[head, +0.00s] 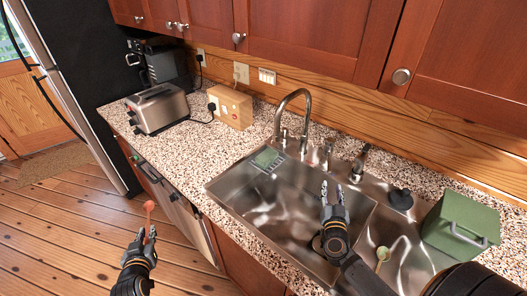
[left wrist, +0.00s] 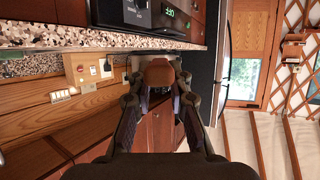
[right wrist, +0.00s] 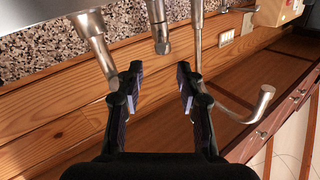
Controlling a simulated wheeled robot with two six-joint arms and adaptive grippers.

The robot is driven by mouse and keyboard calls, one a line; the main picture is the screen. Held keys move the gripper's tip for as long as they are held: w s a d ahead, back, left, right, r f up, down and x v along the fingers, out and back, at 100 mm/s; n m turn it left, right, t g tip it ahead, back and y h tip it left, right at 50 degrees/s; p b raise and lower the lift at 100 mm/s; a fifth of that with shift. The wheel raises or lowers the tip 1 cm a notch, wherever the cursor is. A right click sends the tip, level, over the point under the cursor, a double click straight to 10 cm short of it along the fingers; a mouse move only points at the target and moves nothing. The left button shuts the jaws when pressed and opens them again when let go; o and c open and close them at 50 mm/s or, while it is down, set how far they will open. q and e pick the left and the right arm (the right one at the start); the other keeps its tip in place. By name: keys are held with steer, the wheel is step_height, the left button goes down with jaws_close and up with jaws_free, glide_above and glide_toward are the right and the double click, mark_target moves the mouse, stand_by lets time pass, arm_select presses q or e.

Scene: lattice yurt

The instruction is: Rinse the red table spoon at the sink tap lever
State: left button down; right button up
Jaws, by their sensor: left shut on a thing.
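The red spoon (head: 149,207) stands bowl-up in my left gripper (head: 145,238), out over the floor left of the counter. In the left wrist view its reddish bowl (left wrist: 158,73) shows between the fingers. My right gripper (head: 335,193) is over the sink's left basin (head: 257,212), fingers apart and empty. The arched tap spout (head: 293,95) rises behind the basin. A short metal fitting (head: 327,155) stands right of it; I cannot tell if this is the lever. In the right wrist view, metal fittings and the curved spout (right wrist: 262,105) lie beyond the open fingers (right wrist: 155,85).
A green box (head: 460,225) stands right of the sink. A yellowish spoon (head: 382,254) lies in the right basin. A black stopper-like object (head: 401,199) sits on the rim. A toaster (head: 157,108) and wooden socket box (head: 230,106) stand on the left counter. Cabinets (head: 310,35) hang above.

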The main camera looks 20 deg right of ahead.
mark_target(330, 165)
steer(key=x, duration=1.2)
steer(key=shift+r+b, duration=0.1)
steer(key=shift+b, duration=0.3)
jaws_close()
